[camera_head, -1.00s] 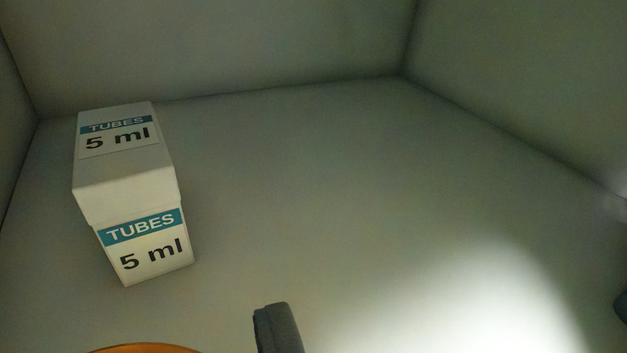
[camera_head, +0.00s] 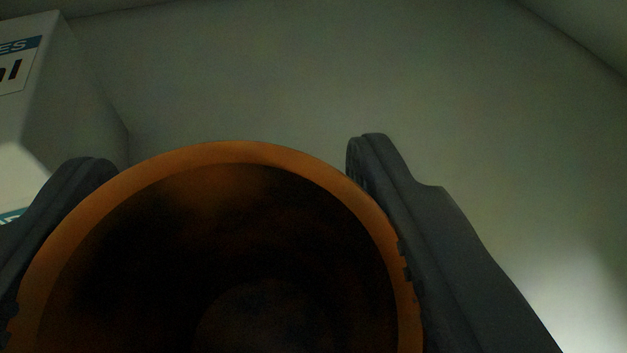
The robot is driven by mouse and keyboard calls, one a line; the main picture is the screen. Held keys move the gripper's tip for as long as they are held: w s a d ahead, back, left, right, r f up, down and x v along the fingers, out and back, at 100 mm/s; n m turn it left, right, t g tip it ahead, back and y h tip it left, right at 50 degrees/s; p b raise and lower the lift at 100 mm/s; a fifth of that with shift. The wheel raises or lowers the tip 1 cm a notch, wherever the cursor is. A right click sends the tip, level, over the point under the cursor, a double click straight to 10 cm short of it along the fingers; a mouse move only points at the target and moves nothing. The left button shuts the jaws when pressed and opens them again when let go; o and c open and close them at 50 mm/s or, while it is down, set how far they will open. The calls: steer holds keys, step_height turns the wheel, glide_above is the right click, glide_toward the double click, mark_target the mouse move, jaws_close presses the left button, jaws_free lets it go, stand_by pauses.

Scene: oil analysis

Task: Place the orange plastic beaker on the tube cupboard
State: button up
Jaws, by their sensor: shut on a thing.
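The orange plastic beaker (camera_head: 235,153) fills the lower middle of the view, its round open mouth facing the camera and its inside dark. My gripper (camera_head: 230,165) is shut on the beaker, with one dark finger against its left side and one against its right side. The beaker's lower part and base are hidden, so I cannot tell whether it touches the surface below. The pale inside of what looks like the cupboard, with a flat surface (camera_head: 500,190), lies behind and to the right.
A white box of tubes (camera_head: 62,95) stands at the left edge, partly cut off, close to my left finger. Walls meet the surface at the top and upper right. The surface to the right is clear, with a bright light patch at lower right.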

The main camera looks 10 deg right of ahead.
mark_target(272, 248)
steer(key=shift+w+d, duration=0.25)
steer(key=shift+w, duration=0.1)
steer(key=shift+w+d, duration=0.25)
step_height(272, 248, down, 4)
steer(key=shift+r+b, duration=0.15)
steer(key=shift+b, duration=1)
steer(key=shift+r, duration=0.1)
steer(key=o, duration=1)
steer(key=shift+c, duration=0.2)
steer(key=shift+s+a, duration=0.1)
steer(key=shift+s, duration=0.1)
